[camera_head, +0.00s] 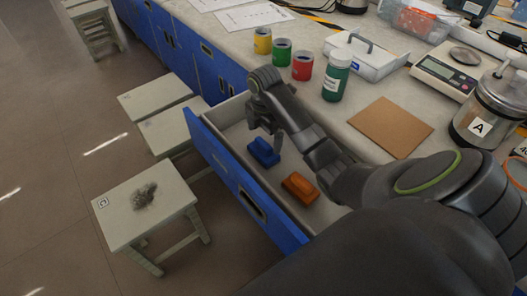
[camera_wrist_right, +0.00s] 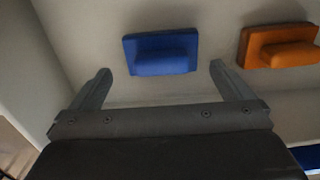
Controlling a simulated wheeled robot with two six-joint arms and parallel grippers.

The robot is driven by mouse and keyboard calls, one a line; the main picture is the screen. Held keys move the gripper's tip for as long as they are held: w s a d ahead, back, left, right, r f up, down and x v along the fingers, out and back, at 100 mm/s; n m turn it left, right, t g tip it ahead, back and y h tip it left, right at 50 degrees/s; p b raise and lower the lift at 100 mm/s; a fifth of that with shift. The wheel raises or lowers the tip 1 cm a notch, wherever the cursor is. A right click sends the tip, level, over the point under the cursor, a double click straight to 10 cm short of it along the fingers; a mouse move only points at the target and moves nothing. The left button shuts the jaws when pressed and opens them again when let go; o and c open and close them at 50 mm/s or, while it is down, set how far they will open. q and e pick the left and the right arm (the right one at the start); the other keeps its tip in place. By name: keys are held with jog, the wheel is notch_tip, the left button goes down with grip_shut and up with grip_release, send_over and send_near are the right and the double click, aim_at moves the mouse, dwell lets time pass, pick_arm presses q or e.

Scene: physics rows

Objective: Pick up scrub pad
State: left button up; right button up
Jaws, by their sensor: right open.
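Two block-shaped pads with raised grips lie in the open drawer (camera_head: 225,137), a blue pad (camera_head: 263,152) and an orange pad (camera_head: 300,187). I cannot tell which one is the scrub pad. My right gripper (camera_head: 264,132) points down into the drawer, just above the blue pad. In the right wrist view, its fingers (camera_wrist_right: 160,70) are apart and empty, with the blue pad (camera_wrist_right: 161,52) ahead between them. The orange pad (camera_wrist_right: 279,45) is to the right there. My left gripper is not in view.
A stool (camera_head: 118,222) marked C, with a dark grey smudge or clump (camera_head: 145,196), stands left of the drawer. The counter above holds a green bottle (camera_head: 336,77), a brown board (camera_head: 391,127), a scale (camera_head: 447,68) and a jar (camera_head: 485,112). The drawer walls surround the pads.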

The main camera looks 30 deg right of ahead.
aim_at(264, 143)
jog(key=shift+s+a+f+b, duration=0.1)
jog(key=shift+f+b, duration=0.4)
jog(key=shift+f, duration=2.35)
jog(key=shift+c, duration=0.4)
jog(key=c, duration=0.5)
